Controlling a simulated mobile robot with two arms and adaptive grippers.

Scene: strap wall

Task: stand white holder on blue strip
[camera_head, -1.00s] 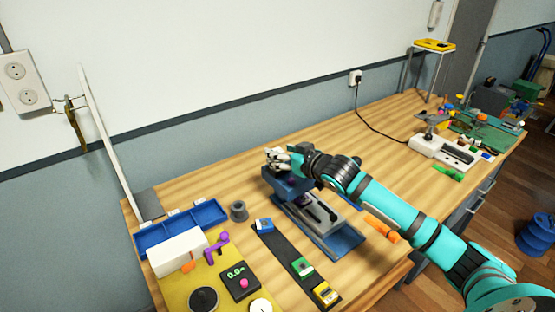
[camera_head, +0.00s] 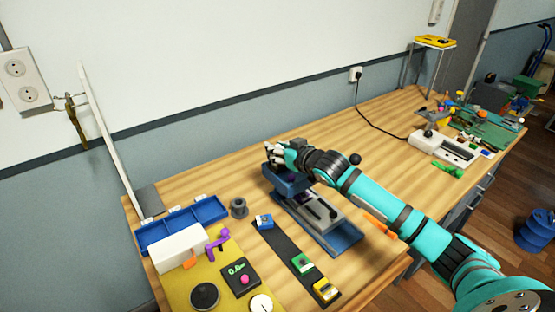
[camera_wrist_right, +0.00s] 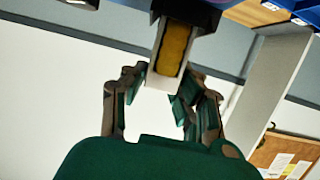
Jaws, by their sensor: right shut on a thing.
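My right gripper (camera_head: 272,152) is above the raised blue block (camera_head: 287,184) of the grey-and-blue device, near the back of the table. In the right wrist view its fingers (camera_wrist_right: 160,90) are shut on a narrow white holder (camera_wrist_right: 157,78) with a yellow inside (camera_wrist_right: 174,42). A dark part adjoins the holder's far end, and a blue surface (camera_wrist_right: 222,6) lies at the top edge of that view. I cannot tell whether the holder touches the blue surface. In the head view the holder is mostly hidden by the gripper. My left gripper is not in view.
A blue compartment tray (camera_head: 181,230), a grey ring-like part (camera_head: 239,208) and a dark strip with small coloured boxes (camera_head: 287,247) lie to the left. A yellow mat (camera_head: 205,272) is at the front left. The wood behind and right of the device is mostly clear.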

